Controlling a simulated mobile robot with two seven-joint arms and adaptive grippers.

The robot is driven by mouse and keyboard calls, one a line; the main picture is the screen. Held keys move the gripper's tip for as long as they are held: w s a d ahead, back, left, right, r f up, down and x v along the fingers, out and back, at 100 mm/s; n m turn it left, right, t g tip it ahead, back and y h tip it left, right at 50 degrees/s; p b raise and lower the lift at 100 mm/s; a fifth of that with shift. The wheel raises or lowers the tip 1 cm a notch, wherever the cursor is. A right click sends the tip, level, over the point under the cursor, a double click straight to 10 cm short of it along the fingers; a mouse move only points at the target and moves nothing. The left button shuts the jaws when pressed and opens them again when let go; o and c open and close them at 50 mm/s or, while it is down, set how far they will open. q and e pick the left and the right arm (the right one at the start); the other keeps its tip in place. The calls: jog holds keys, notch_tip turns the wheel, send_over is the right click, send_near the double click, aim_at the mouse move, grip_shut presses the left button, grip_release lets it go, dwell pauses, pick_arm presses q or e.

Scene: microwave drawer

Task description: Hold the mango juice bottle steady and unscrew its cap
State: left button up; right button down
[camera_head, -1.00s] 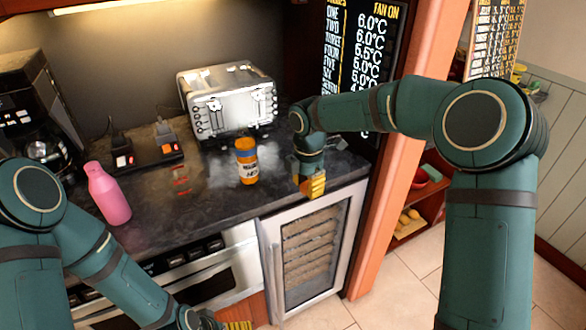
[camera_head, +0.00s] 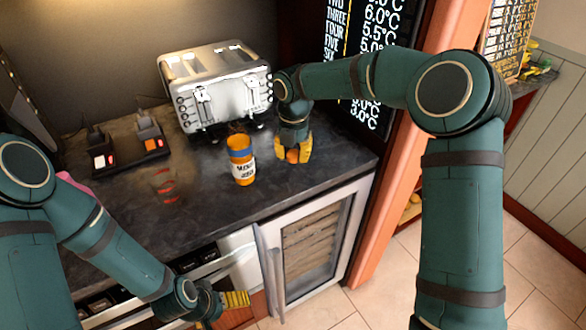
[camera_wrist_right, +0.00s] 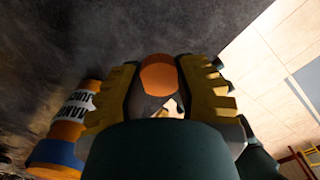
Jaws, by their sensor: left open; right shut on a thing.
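The mango juice bottle (camera_head: 242,168) stands upright on the dark counter, orange with a white label and a blue band near its top. In the right wrist view the bottle (camera_wrist_right: 72,115) stands left of the fingers, apart from them. My right gripper (camera_head: 292,154) is low over the counter to the right of the bottle. It is shut on a small round orange piece (camera_wrist_right: 158,74) that looks like a cap. I cannot tell clearly whether the bottle's top is open. My left gripper (camera_head: 236,299) is open and empty, in front of and below the counter edge.
A silver toaster (camera_head: 215,88) stands behind the bottle. A power strip (camera_head: 130,152) lies to the left, and a pink bottle (camera_head: 75,180) is mostly hidden by my left arm. A glass-fronted cooler (camera_head: 312,245) is below the counter, its door edge beside my left gripper.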

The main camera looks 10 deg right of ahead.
aim_at(293, 172)
jog(key=shift+f+b, duration=0.5)
jog(key=shift+f, duration=2)
jog(key=shift+f, duration=0.15)
jog(key=c, duration=0.7)
grip_release()
jog(key=shift+c, duration=0.2)
notch_tip(293, 172, up, 12)
jog(key=p, duration=0.2)
jog(key=shift+p, duration=0.3)
